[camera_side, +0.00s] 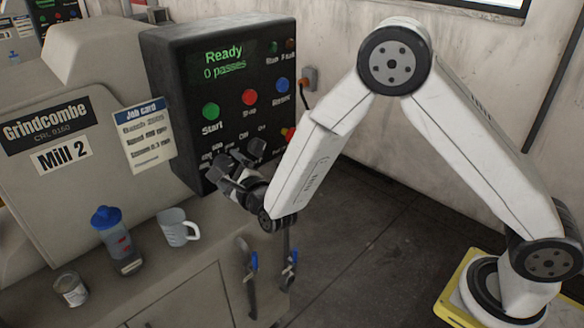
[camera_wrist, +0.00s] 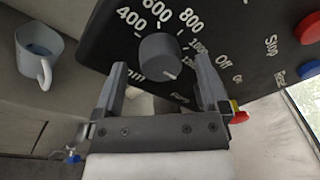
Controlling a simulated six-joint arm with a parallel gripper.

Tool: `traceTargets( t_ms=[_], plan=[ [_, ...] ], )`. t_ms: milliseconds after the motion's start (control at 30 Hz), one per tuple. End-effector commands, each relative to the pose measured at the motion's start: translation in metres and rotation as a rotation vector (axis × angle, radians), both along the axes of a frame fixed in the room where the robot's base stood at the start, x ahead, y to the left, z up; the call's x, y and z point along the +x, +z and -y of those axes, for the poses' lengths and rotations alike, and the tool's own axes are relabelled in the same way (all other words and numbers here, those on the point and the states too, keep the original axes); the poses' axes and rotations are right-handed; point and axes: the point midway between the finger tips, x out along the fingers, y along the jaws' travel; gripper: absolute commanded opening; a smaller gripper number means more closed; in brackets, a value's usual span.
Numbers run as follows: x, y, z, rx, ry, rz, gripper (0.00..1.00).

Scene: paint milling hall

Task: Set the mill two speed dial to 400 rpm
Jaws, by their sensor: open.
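The Mill 2 control panel (camera_side: 225,85) is the dark box at the upper middle of the side view; its screen reads "Ready, 0 passes". The speed dial (camera_wrist: 158,56) is a dark round knob in the wrist view, ringed by figures including 400, 600 and 800. A light mark at the knob's lower edge points to the lower right, away from the 400 label (camera_wrist: 131,19) at its upper left. My gripper (camera_side: 240,160) is open at the panel's lower part. In the wrist view my gripper (camera_wrist: 163,67) has one finger on each side of the knob, with gaps visible.
Start (camera_side: 211,111), Stop (camera_side: 250,97) and Reset (camera_side: 282,86) buttons sit above my gripper. A red-and-yellow control (camera_wrist: 238,112) is right of my fingers. A job card (camera_side: 145,135) hangs left of the panel. A mug (camera_side: 177,227), bottle (camera_side: 117,242) and can (camera_side: 70,290) stand on the ledge.

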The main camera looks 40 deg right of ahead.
Motion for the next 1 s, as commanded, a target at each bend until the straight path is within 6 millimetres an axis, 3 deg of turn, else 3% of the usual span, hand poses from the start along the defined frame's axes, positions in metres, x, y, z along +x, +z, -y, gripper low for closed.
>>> traceTargets(
  t_ms=[467, 767, 1000],
  plan=[
    [0.0103, -0.0002, 0.0017, -0.001, -0.001, -0.001, 0.94],
    [0.0101, 0.0001, 0.0017, 0.000, -0.001, -0.001, 0.02],
    [0.0101, 0.0001, 0.0018, -0.012, -0.001, 0.000, 0.00]
  ],
)
